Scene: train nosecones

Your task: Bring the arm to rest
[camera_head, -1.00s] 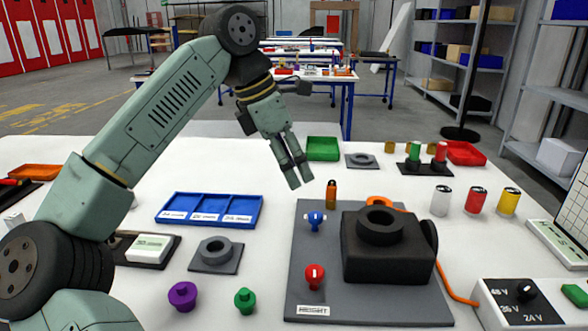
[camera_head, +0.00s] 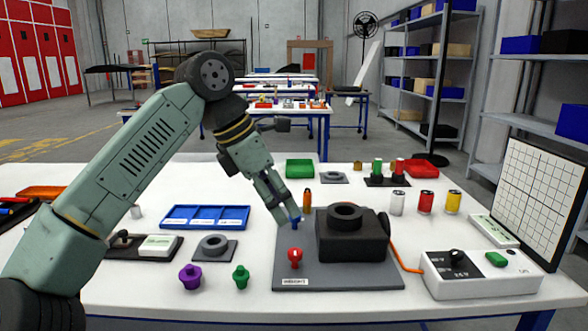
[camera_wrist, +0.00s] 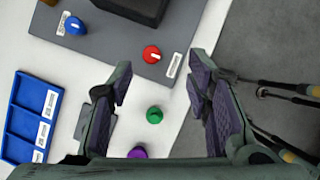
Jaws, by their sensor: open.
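My gripper (camera_head: 288,216) hangs at the end of my bent arm, pointing down and to the right in the head view. Its fingers overlap the blue knob (camera_head: 296,224) on the grey plate there; I cannot tell the height between them. In the wrist view the two fingers (camera_wrist: 160,76) are spread apart with nothing between their pads. Past the tips the red knob (camera_wrist: 151,54) stands on the plate, with the blue knob (camera_wrist: 74,26) further left. The green knob (camera_wrist: 154,115) shows between the fingers, below on the table.
The grey plate (camera_head: 340,275) carries a black block (camera_head: 350,245) with a ring on top. A blue tray (camera_head: 205,217), a ring on a pad (camera_head: 213,247) and a purple knob (camera_head: 190,277) are to its left. A control box (camera_head: 480,275) is at the right. The aisle floor behind the table is partly clear.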

